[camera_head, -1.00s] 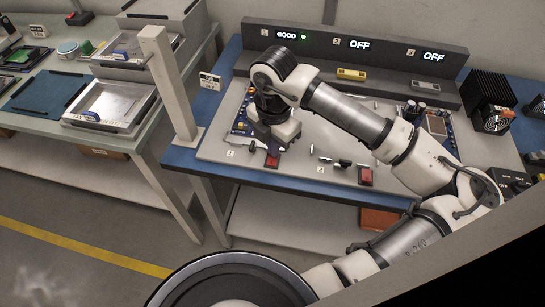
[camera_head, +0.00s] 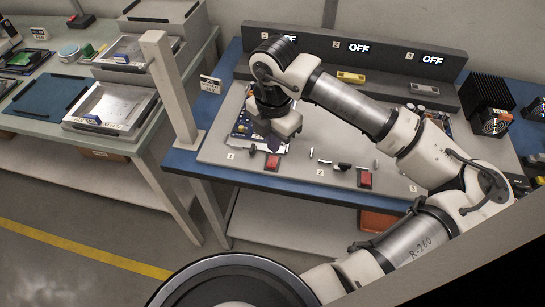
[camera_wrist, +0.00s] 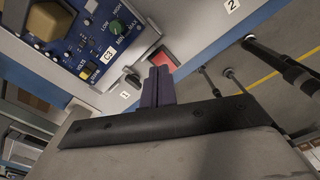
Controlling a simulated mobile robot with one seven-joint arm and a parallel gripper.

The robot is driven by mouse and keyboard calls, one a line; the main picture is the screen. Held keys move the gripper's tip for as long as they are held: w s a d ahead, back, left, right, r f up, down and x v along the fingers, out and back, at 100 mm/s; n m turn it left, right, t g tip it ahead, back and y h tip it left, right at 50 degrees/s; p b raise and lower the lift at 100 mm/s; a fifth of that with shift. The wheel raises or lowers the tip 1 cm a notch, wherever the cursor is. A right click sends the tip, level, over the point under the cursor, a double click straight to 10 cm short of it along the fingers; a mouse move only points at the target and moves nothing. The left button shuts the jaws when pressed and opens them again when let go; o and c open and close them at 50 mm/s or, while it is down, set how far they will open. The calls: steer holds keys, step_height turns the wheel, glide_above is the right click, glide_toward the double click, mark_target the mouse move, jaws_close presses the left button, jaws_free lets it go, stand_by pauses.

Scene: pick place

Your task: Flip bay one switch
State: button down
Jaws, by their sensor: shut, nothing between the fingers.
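The bay one red switch (camera_head: 271,163) sits at the front edge of the left station, near the label 1 (camera_head: 231,156). It also shows in the wrist view (camera_wrist: 163,60), just beyond my fingertips and partly hidden by them. My gripper (camera_wrist: 158,73) is shut and empty, its purple fingers together beside the switch. I cannot tell whether they touch it. In the head view my gripper (camera_head: 275,139) is above and behind the switch. The bay one display (camera_head: 289,38) reads OFF, partly behind my arm.
A second red switch (camera_head: 365,179) is at bay two. The displays of bay two (camera_head: 358,47) and bay three (camera_head: 432,60) read OFF. A white post (camera_head: 170,85) stands left of the table.

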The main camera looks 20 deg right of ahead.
mark_target(273, 158)
steer(key=shift+r+p, duration=0.55)
steer(key=shift+r, duration=1.3)
